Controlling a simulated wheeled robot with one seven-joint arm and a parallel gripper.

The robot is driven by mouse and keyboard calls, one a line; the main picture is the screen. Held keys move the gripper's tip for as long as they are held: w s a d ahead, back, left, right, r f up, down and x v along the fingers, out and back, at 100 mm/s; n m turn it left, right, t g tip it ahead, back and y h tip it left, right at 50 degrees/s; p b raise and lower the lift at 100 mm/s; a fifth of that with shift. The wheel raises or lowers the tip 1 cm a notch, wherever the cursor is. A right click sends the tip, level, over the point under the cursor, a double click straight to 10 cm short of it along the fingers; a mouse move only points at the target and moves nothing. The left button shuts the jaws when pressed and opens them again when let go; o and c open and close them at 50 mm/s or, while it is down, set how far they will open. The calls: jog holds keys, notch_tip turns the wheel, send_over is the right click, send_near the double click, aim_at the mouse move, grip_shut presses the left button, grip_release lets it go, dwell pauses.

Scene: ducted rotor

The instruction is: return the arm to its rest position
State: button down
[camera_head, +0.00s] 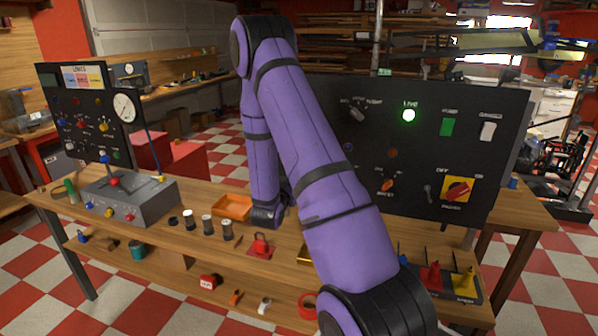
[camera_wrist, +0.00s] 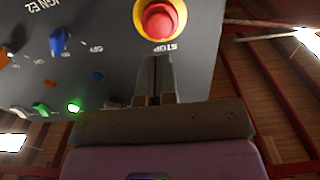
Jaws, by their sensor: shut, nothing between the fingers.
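My purple arm (camera_head: 325,190) rises from the lower right of the head view, bends at the top, and comes down over the wooden table. Its far end (camera_head: 268,214) is low above or at the table; my gripper's fingers are hidden there. In the wrist view my gripper (camera_wrist: 157,62) is shut and empty, its two fingers together. The fingertips appear just below a red stop button (camera_wrist: 159,20) with a yellow ring on a dark panel (camera_wrist: 115,65). I cannot tell whether they touch it. The panel's lettering appears upside down.
A large black panel (camera_head: 440,110) with a lit green lamp (camera_head: 409,115) stands right. A smaller panel (camera_head: 85,95) and grey control box (camera_head: 140,200) stand left. An orange tray (camera_head: 233,206), several small cylinders and a red padlock-like item (camera_head: 260,246) are near the arm's end.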

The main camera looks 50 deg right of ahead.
dwell(0.7)
jog(key=w+a+r+n+t+y, duration=0.35)
jog(key=w+a+r+y, duration=0.3)
jog(key=a+r, duration=0.4)
jog(key=s+a+r+n+y, duration=0.35)
jog(key=a+r+y, duration=0.25)
jog(key=a+r, duration=0.3)
jog(key=s+a+r+n+g+y, duration=0.25)
jog(key=s+a+r+y, duration=0.2)
jog(key=s+a, duration=0.6)
jog(key=s+a+r+n+g, duration=0.1)
jog(key=s+n, duration=0.1)
jog(key=s, duration=0.6)
jog(key=s+a+r+n+g, duration=0.1)
jog(key=s+n, duration=0.1)
jog(key=s, duration=0.7)
jog(key=shift+a+r+g, duration=0.3)
